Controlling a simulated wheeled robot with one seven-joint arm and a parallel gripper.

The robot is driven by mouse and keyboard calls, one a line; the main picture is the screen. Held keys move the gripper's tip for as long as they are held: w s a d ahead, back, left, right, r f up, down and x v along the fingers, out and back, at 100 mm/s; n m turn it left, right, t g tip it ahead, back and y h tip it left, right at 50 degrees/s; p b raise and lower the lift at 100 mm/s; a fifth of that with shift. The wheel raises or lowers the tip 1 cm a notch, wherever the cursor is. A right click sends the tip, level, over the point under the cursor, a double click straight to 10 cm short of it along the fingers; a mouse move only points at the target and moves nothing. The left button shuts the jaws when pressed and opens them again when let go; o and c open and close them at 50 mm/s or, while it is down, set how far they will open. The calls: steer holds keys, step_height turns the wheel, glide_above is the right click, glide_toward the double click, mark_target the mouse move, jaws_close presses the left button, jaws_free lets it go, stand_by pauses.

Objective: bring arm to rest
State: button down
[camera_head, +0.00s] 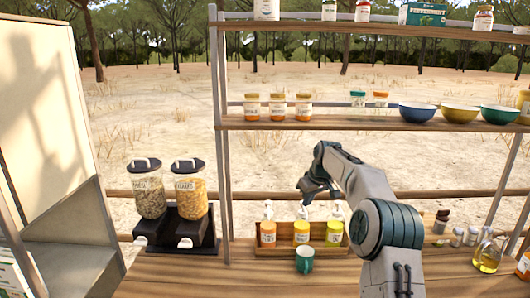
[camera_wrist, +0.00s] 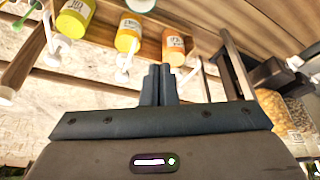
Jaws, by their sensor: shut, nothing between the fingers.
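My arm (camera_head: 374,205) rises from the lower right of the head view and bends over toward the middle of the shelf unit. My gripper (camera_head: 306,200) hangs above and slightly behind the wooden tray of bottles. In the wrist view my gripper (camera_wrist: 159,70) shows with its two dark fingers together and nothing between them. It appears apart from the bottles around it.
A wooden tray (camera_head: 284,253) holds orange, yellow and green bottles, with a green mug (camera_head: 304,260) before it. Two dispensers (camera_head: 168,195) stand left. An oil bottle (camera_head: 487,254) stands right. The middle shelf (camera_head: 350,124) carries jars and bowls. The front left counter is clear.

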steer(key=s+a+r+m+h+b, duration=0.1)
steer(key=s+r+b, duration=0.15)
steer(key=s, duration=0.95)
steer(key=s+a+r+m+h+b, duration=0.1)
steer(key=s+r+m, duration=0.15)
steer(key=s, duration=1.05)
steer(key=s+d+f+m+b, duration=0.1)
steer(key=s+f, duration=0.3)
steer(key=s, duration=0.8)
steer(key=s+d+f+m+b, duration=0.1)
steer(key=s+f, duration=0.4)
steer(key=s, duration=0.7)
steer(key=shift+d+f, duration=0.2)
steer(key=shift+d, duration=0.2)
